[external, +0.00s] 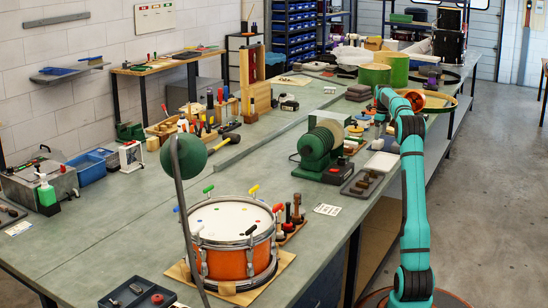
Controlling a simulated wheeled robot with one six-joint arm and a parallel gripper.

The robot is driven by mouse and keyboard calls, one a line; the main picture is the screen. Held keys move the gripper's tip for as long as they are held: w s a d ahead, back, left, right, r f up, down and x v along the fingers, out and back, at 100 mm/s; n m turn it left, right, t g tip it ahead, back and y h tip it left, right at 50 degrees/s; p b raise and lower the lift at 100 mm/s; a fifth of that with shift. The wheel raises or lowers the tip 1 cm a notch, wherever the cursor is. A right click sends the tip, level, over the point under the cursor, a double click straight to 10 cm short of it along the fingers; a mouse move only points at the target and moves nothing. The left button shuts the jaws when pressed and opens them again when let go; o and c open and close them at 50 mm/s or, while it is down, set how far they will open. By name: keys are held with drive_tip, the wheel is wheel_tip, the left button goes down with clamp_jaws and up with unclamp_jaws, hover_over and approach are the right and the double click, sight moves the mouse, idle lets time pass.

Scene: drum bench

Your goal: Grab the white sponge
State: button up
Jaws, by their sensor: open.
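A pale white, flat block (381,162), which looks like the white sponge, lies on the bench near its right edge, just left of my teal arm. My gripper (380,116) is at the far end of the arm, over the bench and beyond the white block in the picture. It is apart from the block. It is open, but its fingers are small and partly lost among the items behind it, so its exact height is unclear.
A dark tray with brown pieces (362,184) lies just in front of the block. A green grinding machine (318,152) stands to its left. An orange drum (235,240) is nearer. Green drum shells (374,75) stand behind. Small jars crowd the area around my gripper.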

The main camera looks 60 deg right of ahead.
sight(379, 141)
drive_tip(key=shift+w+f, duration=0.15)
drive_tip(key=shift+f, duration=2.8)
drive_tip(key=c, duration=1.1)
drive_tip(key=shift+o, duration=0.2)
drive_tip(key=shift+r, duration=0.15)
